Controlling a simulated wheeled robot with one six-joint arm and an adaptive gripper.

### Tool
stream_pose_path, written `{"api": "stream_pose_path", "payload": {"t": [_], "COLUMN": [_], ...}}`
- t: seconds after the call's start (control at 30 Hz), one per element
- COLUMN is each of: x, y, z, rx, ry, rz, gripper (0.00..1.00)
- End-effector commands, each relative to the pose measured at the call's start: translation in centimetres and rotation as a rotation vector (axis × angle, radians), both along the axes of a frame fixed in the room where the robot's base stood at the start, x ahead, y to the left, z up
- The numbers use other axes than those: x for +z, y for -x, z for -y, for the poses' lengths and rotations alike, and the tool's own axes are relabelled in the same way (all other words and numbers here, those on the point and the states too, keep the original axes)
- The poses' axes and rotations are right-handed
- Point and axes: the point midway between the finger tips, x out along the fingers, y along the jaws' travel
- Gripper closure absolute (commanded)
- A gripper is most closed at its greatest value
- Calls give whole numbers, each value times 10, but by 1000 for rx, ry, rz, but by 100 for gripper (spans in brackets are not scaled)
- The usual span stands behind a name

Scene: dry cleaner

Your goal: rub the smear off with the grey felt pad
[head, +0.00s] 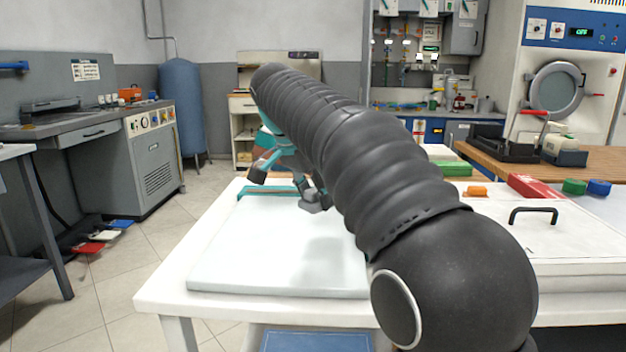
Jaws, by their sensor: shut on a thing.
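My gripper (290,186) is teal and dark grey, over the far part of a pale board (270,262) on the white table. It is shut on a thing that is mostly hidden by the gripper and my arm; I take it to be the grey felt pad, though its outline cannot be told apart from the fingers. Whether it touches the board is unclear. No distinct smear shows on the bare part of the board. A soft grey shade lies right of its middle, and my arm hides its right side.
A teal strip (262,191) lies along the board's far edge. A white lid with a black handle (533,214) is at the right. An orange block (476,191) and a red box (535,187) stand behind it. The board's near left is clear.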

Motion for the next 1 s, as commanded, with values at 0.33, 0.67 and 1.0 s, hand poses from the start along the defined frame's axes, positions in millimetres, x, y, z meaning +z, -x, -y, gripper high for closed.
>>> {"api": "stream_pose_path", "payload": {"t": [0.33,0.67,1.0], "x": [22,22,22], "y": [-1,-1,-1], "z": [4,4,4], "rx": [-6,-6,-6], "ry": [0,0,0], "rz": [2,0,0], "gripper": [84,84,84]}}
